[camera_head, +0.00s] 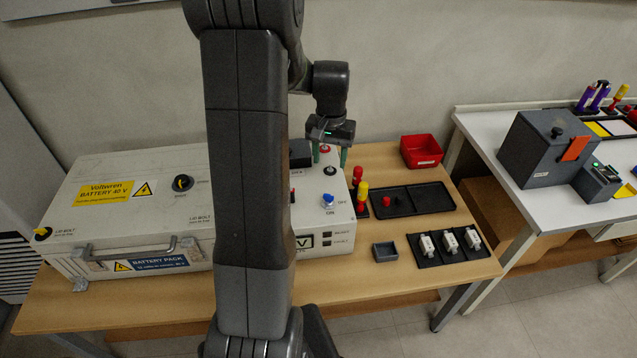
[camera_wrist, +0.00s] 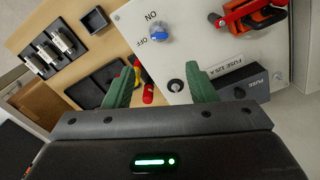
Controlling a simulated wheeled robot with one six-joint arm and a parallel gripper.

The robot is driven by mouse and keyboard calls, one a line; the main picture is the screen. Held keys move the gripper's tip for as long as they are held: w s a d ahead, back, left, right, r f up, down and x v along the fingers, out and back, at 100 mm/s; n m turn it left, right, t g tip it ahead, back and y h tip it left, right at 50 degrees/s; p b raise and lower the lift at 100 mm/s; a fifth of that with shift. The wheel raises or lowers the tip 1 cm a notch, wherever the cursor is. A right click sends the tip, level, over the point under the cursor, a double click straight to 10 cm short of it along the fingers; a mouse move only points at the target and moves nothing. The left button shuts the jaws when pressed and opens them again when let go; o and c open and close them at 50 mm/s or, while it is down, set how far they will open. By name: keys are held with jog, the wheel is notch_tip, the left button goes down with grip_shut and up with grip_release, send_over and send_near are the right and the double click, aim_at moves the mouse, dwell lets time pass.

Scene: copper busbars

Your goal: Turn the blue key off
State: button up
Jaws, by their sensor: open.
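The blue key (camera_head: 328,199) stands on the top of a white control box (camera_head: 330,225), right of the battery case. In the wrist view the blue key (camera_wrist: 158,32) shows beyond the fingertips, with ON and OFF printed beside it; which mark it points to I cannot tell. My gripper (camera_head: 328,155) hangs above the back part of the control box. In the wrist view its two green fingers (camera_wrist: 160,85) are spread, with nothing between them, apart from the key.
The white battery case (camera_head: 120,215) stands at left. A red switch handle (camera_wrist: 240,12) and a dark fuse block (camera_wrist: 245,85) are on the control box. Red and yellow handled tools (camera_head: 361,195) stand close to its right side. A red bin (camera_head: 421,150) and dark trays (camera_head: 425,200) lie farther right.

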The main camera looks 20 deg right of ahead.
aim_at(329, 195)
notch_tip(329, 195, down, 13)
jog(key=shift+s+f+p, duration=0.15)
jog(key=shift+f+p, duration=0.05)
jog(key=shift+p, duration=0.2)
jog(key=c, duration=1)
